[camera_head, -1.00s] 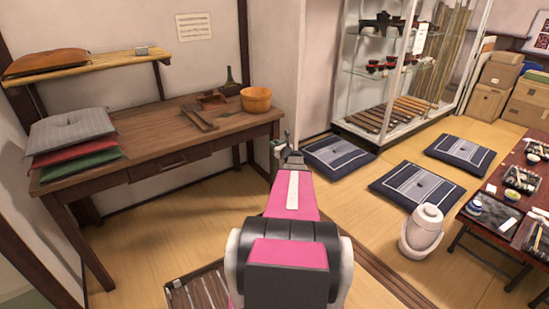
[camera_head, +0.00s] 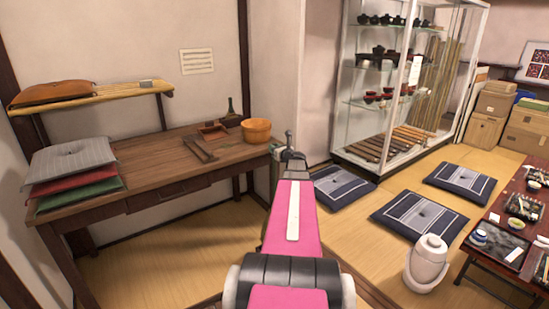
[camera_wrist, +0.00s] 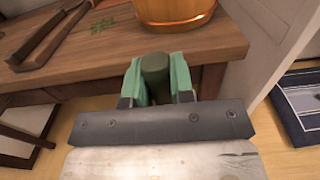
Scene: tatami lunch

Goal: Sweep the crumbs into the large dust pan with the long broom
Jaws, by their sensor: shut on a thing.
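My gripper (camera_head: 288,157) is out at the front right of the wooden table (camera_head: 150,165). In the wrist view its green fingers (camera_wrist: 158,80) are shut on a dark green rod-like thing (camera_wrist: 155,68). Only its end shows, so I cannot tell if it is the long broom. Small green bits, likely the crumbs (camera_wrist: 103,25), lie on the tabletop. Long dark-brown tools (camera_wrist: 52,35) lie left of them; they also show in the head view (camera_head: 198,148). A small brown open-topped piece (camera_head: 213,131) lies behind them; I cannot tell if it is the large dust pan.
An orange-brown wooden bowl (camera_head: 257,131) sits at the table's right end, with a dark bottle (camera_head: 231,113) behind. Stacked cushions (camera_head: 72,165) fill the left end. Floor cushions (camera_head: 418,216), a white pot (camera_head: 427,265) and a low table (camera_head: 505,262) stand right.

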